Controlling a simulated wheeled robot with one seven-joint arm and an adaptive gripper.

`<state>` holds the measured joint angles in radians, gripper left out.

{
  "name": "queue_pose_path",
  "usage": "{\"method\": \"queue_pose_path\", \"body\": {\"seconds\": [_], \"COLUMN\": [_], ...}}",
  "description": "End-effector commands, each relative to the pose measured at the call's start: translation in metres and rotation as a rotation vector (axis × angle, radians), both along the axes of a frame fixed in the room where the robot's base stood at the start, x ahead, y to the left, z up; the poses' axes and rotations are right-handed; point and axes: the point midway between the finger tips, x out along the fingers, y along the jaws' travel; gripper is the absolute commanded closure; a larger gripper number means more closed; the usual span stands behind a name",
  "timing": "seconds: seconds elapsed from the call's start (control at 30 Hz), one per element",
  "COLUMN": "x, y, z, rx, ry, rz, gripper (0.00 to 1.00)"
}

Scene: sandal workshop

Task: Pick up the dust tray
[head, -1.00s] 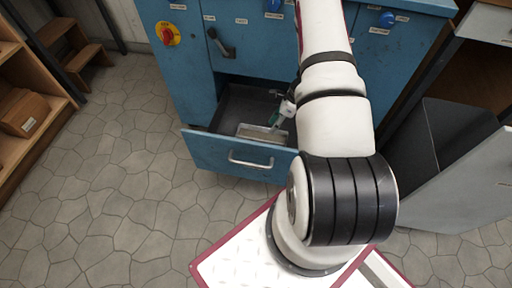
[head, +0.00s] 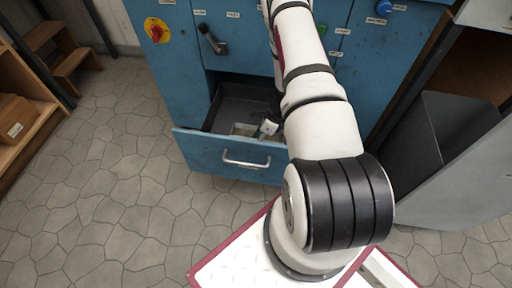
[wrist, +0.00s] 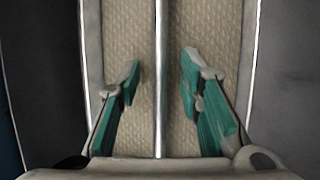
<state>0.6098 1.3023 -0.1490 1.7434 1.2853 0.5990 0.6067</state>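The dust tray (head: 243,129) lies in the open drawer, partly hidden behind my arm in the head view. In the wrist view the tray (wrist: 118,30) fills the middle, with a pale rim and a rough beige inside. A thin bright metal bar (wrist: 161,40) runs lengthwise over its middle. My gripper (wrist: 161,72) is open above the tray, with one green-padded finger on each side of the bar. A gap shows between each finger and the bar. The fingers hold nothing. How far the fingertips are above the tray is hard to tell.
The open drawer (head: 226,157) of the blue cabinet (head: 170,75) has dark walls around the tray and a metal handle on its front. A grey bin (head: 440,150) stands to the right. Wooden shelves (head: 30,130) stand at the left. The stone floor between is clear.

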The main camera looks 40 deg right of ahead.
Motion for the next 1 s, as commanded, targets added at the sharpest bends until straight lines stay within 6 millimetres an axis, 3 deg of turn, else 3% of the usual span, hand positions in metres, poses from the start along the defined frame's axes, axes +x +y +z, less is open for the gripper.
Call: {"method": "queue_pose_path", "body": {"seconds": [0.17, 0.3, 0.73, 1.0], "x": [0.000, 0.000, 0.001, 0.001], "y": [0.000, 0.000, 0.000, -0.001], "z": [0.001, 0.001, 0.006, 0.052], "rx": [-0.001, 0.000, 0.000, -0.001], "ry": [-0.001, 0.000, -0.002, -0.003], "rz": [0.000, 0.000, 0.000, 0.001], "gripper": [0.69, 1.00, 1.00, 1.00]}}
